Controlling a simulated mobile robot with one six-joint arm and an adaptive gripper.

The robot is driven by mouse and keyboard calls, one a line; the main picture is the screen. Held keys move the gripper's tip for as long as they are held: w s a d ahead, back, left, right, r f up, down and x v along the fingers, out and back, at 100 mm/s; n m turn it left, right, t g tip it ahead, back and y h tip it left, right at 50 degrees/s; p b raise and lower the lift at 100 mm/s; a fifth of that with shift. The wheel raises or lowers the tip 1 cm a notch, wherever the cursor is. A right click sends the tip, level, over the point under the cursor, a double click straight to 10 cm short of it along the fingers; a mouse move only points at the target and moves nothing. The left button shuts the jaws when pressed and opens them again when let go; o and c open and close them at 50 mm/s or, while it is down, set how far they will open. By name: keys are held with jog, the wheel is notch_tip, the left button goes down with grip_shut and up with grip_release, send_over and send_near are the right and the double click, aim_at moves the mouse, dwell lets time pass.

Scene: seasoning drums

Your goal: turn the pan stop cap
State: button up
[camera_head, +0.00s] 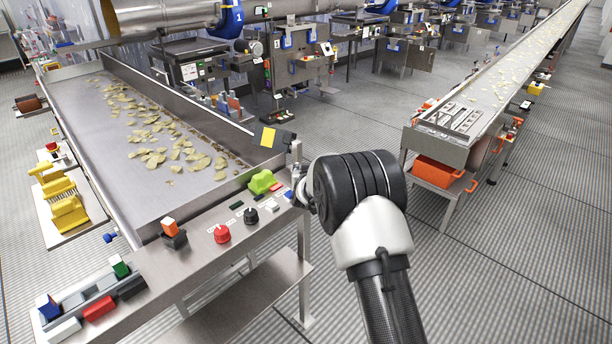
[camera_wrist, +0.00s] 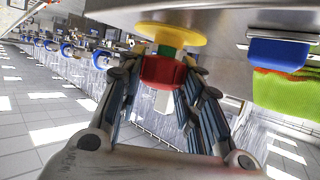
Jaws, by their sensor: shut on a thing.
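The pan stop cap (camera_wrist: 163,70) is a red cap on a green neck with a round yellow plate (camera_wrist: 175,33) behind it, in the upper middle of the wrist view. My gripper (camera_wrist: 163,82) has its two fingers on either side of the red cap, shut on it. In the head view my gripper (camera_head: 302,182) is at the right end of the pan's metal control ledge (camera_head: 190,262). The cap is hidden there behind my gripper and wrist.
A bright green block (camera_head: 262,181) sits just left of my gripper. A red knob (camera_head: 222,233) and a black knob (camera_head: 251,216) are further along the ledge. A long pan (camera_head: 95,150) holds chips. A conveyor (camera_head: 490,95) with an orange bin (camera_head: 438,172) stands right across open floor.

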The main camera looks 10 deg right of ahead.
jog(key=shift+a+r+m+h+p, duration=0.1)
jog(key=shift+r+m+h+p, duration=0.15)
jog(key=shift+m+h+p, duration=0.5)
jog(key=shift+p, duration=1)
jog(key=shift+f+m+h+p, duration=0.15)
jog(key=shift+m+h+p, duration=0.1)
jog(key=shift+h+p, duration=0.35)
jog(key=o, duration=1.1)
jog(key=shift+g, duration=0.3)
jog(key=v, duration=1.2)
